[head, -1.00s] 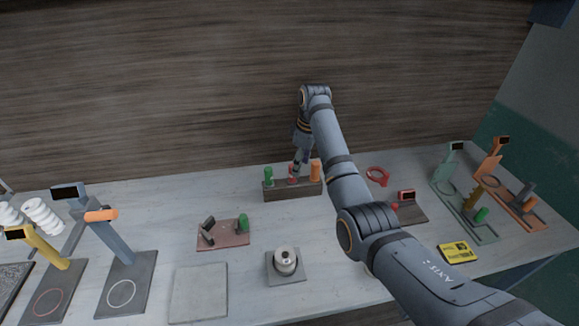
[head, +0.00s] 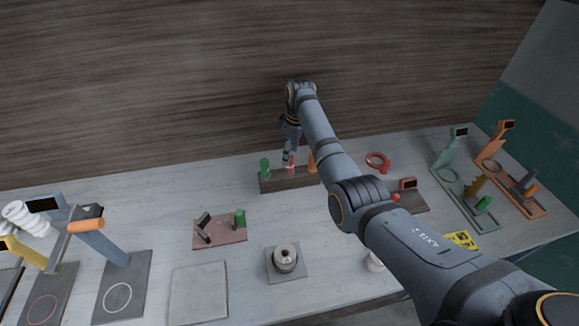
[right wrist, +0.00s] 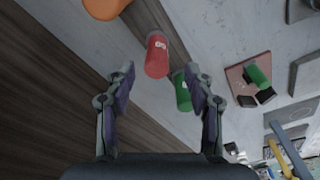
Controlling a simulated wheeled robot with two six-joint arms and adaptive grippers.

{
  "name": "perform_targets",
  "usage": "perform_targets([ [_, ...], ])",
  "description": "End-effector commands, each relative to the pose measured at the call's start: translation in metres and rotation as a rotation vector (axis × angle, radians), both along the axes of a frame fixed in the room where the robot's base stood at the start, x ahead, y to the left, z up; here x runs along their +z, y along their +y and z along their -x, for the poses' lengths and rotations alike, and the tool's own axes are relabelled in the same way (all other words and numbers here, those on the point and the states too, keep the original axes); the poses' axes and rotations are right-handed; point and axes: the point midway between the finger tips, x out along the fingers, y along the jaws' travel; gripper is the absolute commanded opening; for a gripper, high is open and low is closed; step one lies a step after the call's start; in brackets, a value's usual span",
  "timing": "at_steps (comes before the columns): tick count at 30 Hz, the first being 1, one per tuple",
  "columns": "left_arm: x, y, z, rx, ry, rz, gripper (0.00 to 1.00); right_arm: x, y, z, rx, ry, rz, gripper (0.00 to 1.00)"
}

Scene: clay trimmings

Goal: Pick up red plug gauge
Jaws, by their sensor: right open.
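The red plug gauge (head: 291,168) stands in the dark rack (head: 285,183), between a green plug (head: 265,168) and an orange plug (head: 311,163). My right gripper (head: 288,156) is over the rack at the red plug and partly covers it. In the right wrist view my right gripper (right wrist: 160,74) is open and empty. The red plug gauge (right wrist: 157,56) shows between and just beyond its fingertips. The green plug (right wrist: 181,92) lies close to one finger, and the orange plug (right wrist: 105,7) is at the top edge. My left gripper is not seen.
The wooden wall rises close behind the rack. A pink plate (head: 220,235) with a green plug and a grey holder with a roll (head: 285,262) stand in front. A red ring (head: 378,161) lies to the right. Several gauge stands fill both ends of the table.

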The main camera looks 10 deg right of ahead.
Motion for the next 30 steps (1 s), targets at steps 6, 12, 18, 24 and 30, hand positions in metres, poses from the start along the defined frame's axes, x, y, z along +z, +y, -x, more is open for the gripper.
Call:
perform_targets([
  [6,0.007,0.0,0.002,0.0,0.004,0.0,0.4,-0.032,0.0,-0.006,-0.001,0.005,0.0,0.54],
  [12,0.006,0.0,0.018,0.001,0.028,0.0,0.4,-0.042,0.002,-0.007,-0.001,0.0,0.0,0.54],
  [18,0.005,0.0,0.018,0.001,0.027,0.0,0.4,-0.042,0.002,-0.007,-0.001,0.0,0.0,0.45],
  [24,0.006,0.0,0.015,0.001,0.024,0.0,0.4,-0.042,0.002,-0.007,-0.001,0.0,0.0,0.17],
  [30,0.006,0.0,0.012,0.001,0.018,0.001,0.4,-0.042,0.002,-0.007,-0.001,0.001,-0.001,0.0],
])
